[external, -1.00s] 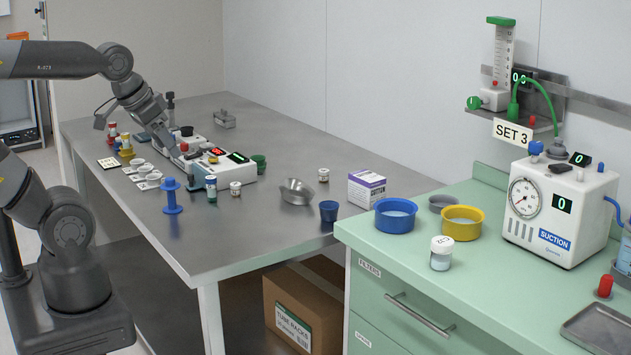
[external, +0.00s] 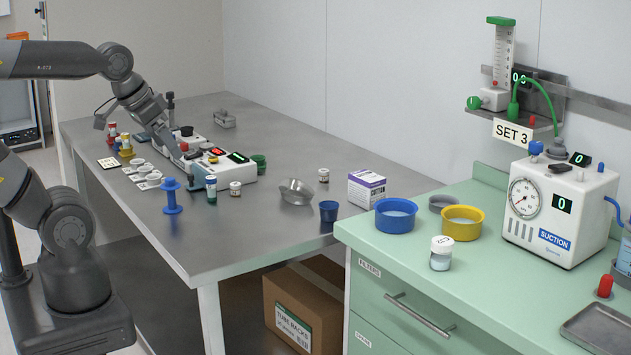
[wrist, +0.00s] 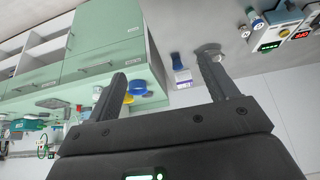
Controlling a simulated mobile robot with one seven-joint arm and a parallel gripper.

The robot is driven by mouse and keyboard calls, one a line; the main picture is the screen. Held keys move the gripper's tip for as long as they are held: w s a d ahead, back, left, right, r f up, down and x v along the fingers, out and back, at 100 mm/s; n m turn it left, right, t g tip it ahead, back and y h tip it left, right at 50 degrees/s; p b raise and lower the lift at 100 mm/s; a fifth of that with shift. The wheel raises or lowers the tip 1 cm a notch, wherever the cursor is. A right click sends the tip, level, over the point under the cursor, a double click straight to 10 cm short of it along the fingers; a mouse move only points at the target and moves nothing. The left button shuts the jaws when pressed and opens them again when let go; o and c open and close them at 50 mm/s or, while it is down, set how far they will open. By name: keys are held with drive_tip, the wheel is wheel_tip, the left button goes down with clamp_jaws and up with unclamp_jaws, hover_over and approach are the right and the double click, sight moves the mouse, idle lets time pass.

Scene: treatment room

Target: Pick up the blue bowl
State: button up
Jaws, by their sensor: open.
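The blue bowl (external: 396,218) stands upright on the green counter near its left edge, its inside pale. In the wrist view, the blue bowl (wrist: 138,87) is small and far off, close to the left finger in the picture but well beyond it. My gripper (wrist: 162,68) is open, with nothing between its fingers. In the external view my gripper is over the far left of the metal table, beside the white device, far from the bowl; its fingertips are hard to make out there.
The yellow bowl (external: 462,222), a grey dish (external: 443,203) and a lidded jar (external: 441,255) stand near the blue bowl. The suction unit (external: 560,210) is to the right. A carton (external: 366,188), metal bowl (external: 297,192) and blue cup (external: 328,211) stand on the metal table (external: 250,235).

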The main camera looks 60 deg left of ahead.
drive_tip(key=o, duration=0.4)
drive_tip(key=shift+o, duration=0.2)
drive_tip(key=w+d+r+m, duration=0.1)
drive_tip(key=w+d+r, duration=0.1)
drive_tip(key=w, duration=0.5)
drive_tip(key=w+d+r, duration=0.1)
drive_tip(key=w+r, duration=0.1)
drive_tip(key=w, duration=0.4)
drive_tip(key=m+g+h, duration=0.1)
drive_tip(key=m+g, duration=0.2)
hover_over(396, 211)
drive_tip(key=s+d, duration=0.3)
drive_tip(key=s, duration=0.1)
drive_tip(key=f, duration=1.9)
drive_tip(key=shift+s+f, duration=0.2)
drive_tip(key=shift+a+x, duration=0.2)
drive_tip(key=shift+x, duration=2.4)
